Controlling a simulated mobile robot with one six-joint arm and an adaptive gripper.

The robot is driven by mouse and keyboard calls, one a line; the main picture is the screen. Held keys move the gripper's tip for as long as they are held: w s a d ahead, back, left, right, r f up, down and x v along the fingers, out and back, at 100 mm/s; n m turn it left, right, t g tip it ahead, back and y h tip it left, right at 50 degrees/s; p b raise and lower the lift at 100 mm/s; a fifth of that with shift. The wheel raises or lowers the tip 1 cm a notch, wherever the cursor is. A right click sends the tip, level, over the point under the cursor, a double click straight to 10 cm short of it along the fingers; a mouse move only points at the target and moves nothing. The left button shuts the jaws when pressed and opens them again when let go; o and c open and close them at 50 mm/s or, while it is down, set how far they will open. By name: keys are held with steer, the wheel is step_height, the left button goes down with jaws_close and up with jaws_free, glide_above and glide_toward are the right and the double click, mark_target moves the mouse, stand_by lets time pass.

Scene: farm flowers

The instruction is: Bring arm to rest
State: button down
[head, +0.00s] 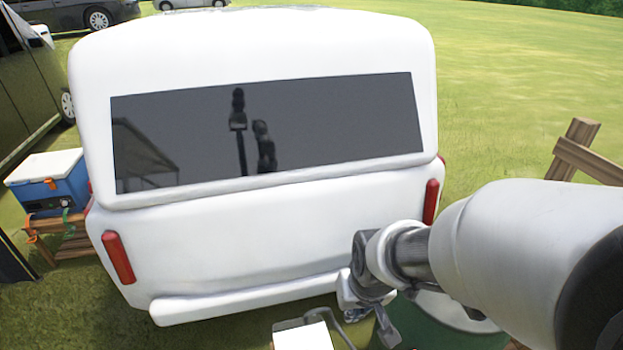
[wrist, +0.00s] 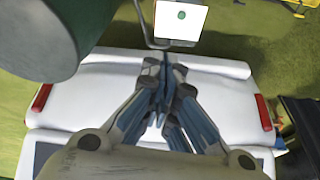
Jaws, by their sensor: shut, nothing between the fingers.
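My arm reaches in from the right in the head view, its gripper (head: 366,308) low in front of the back of a white vehicle (head: 230,235). The wrist view shows my gripper (wrist: 170,72) with its fingers drawn together and nothing between them. The vehicle's white bodywork (wrist: 225,85) lies behind the fingers there. I cannot tell how far the fingers are from it.
A green barrel (head: 430,325) stands below my arm and also shows in the wrist view (wrist: 40,35). A white panel (head: 303,335) is near the bottom edge. A blue cooler (head: 55,190) sits left; a wooden fence (head: 590,160) stands right. Grass is open behind.

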steer(key=s+d+r, duration=0.3)
steer(key=s+r, duration=0.2)
steer(key=s, duration=0.2)
steer(key=s+d+r+m+t+b, duration=0.1)
steer(key=s+d+r, duration=0.2)
steer(key=s+r, duration=0.3)
steer(key=shift+s+r+h, duration=0.25)
steer(key=shift+s+h, duration=0.05)
steer(key=shift+s, duration=0.85)
